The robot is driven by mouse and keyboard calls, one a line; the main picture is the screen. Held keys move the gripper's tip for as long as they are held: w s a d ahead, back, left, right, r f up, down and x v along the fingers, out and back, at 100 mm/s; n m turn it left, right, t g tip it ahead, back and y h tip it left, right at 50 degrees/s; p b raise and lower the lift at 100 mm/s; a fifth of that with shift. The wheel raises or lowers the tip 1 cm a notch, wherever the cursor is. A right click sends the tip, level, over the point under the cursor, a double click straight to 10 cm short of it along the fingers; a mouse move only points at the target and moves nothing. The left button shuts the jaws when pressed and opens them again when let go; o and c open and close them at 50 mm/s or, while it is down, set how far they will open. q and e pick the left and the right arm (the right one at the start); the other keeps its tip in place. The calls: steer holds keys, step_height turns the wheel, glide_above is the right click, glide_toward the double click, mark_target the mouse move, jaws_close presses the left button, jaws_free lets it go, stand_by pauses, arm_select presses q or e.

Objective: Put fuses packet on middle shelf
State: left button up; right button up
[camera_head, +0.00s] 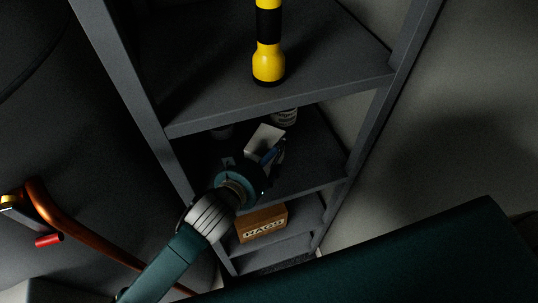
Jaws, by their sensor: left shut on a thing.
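The fuses packet (264,138) is a small pale box in my left gripper (272,155). My left gripper is shut on the packet and reaches into the space over the middle shelf (312,165) of the grey shelving unit. The gripper hides the packet's lower side, so I cannot tell whether the packet touches the shelf. My right gripper is not in view.
A yellow and black flashlight (268,55) stands on the shelf above. A brown box with lettering (262,223) sits on a lower shelf. A copper pipe (75,236) runs at the left.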

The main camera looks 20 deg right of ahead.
arm_select(q)
step_height(320, 180, down, 3)
steer(key=shift+f+p, duration=0.2)
steer(key=shift+p, duration=0.1)
steer(key=shift+f, duration=0.15)
steer(key=shift+f, duration=0.2)
steer(key=o, duration=1.3)
